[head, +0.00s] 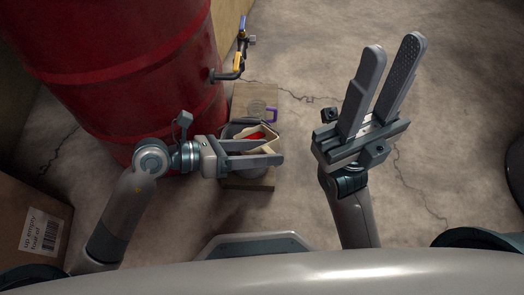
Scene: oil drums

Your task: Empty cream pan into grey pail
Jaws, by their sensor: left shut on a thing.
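The cream pan (270,132) is over the grey pail (233,129), just below the red drum's tap. Its cream rim shows, with a red patch (254,136) inside; I cannot tell what this is. My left gripper (281,154) is shut on the cream pan, and its fingers hide part of the pan and pail. The pan looks tilted, but I cannot tell by how much. My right gripper (392,55) is open and empty, out to the right, with its fingers pointing up and away.
A cardboard box (30,225) sits at the lower left. Concrete floor at the right is clear.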

